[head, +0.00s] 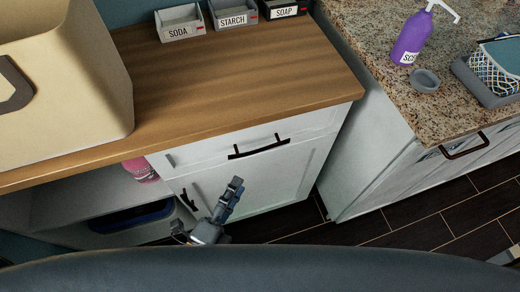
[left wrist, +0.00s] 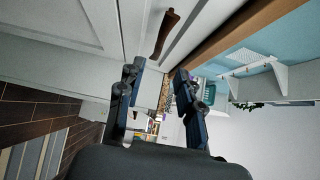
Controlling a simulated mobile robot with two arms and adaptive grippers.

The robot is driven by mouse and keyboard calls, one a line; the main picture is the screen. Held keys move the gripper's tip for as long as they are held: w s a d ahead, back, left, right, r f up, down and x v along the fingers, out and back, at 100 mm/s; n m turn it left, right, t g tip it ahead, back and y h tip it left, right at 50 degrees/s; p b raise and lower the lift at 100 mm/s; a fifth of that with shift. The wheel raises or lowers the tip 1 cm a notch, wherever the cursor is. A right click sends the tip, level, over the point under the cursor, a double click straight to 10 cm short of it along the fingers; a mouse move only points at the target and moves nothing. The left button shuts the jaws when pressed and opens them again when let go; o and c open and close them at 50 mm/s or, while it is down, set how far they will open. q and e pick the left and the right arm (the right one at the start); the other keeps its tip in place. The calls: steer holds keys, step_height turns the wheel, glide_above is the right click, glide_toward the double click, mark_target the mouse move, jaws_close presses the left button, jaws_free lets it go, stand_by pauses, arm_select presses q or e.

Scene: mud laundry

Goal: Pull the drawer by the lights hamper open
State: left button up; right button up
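The white drawer (head: 210,153) under the wooden counter is shut, its front flush with the cabinet. Its dark bar handle (head: 258,148) runs across the front; a brown handle (left wrist: 165,32) shows just beyond my fingertips in the left wrist view. My left gripper (head: 234,188) is in front of the cabinet door, below and left of the drawer handle, apart from it. In the left wrist view my left gripper (left wrist: 155,80) has its two fingers spread with nothing between them. A cream hamper (head: 75,85) stands on the counter at the left; no label shows. My right gripper is out of view.
A lower cabinet door (head: 255,183) has its own dark handle. Labelled bins, including SODA (head: 180,24), stand at the counter's back. A granite counter (head: 385,65) with a purple bottle (head: 411,40) is at the right. Dark floor (head: 400,225) is clear before the cabinets.

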mark_target(258, 152)
arm_select(q)
steer(key=x, duration=1.2)
steer(key=shift+w+d+p, duration=0.15)
steer(key=shift+w+p, duration=0.2)
steer(key=shift+p, duration=0.05)
jaws_close()
